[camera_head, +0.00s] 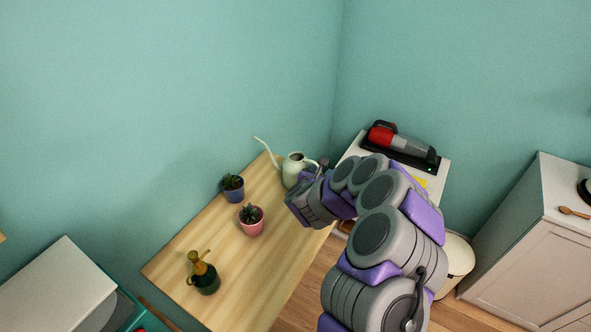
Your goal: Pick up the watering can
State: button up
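The pale cream-green watering can (294,167) stands upright at the far end of the wooden table (215,241), near the room's corner. Its long thin spout points up and to the left. My arm reaches in from the lower right, and its end, near my gripper (317,170), is at the can's right side, by the handle. The arm hides the can's lower right part. The fingers are small and mostly hidden, so I cannot tell whether they touch the handle or are open or shut.
A blue pot (233,193) and a pink pot (251,228) with succulents stand left of the can. A dark green bottle-like sprayer (204,277) is nearer. A red and grey handheld vacuum (399,142) lies on a white cabinet behind my arm. Teal walls close the corner.

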jog(key=shift+x, duration=0.85)
grip_shut()
dwell(0.9)
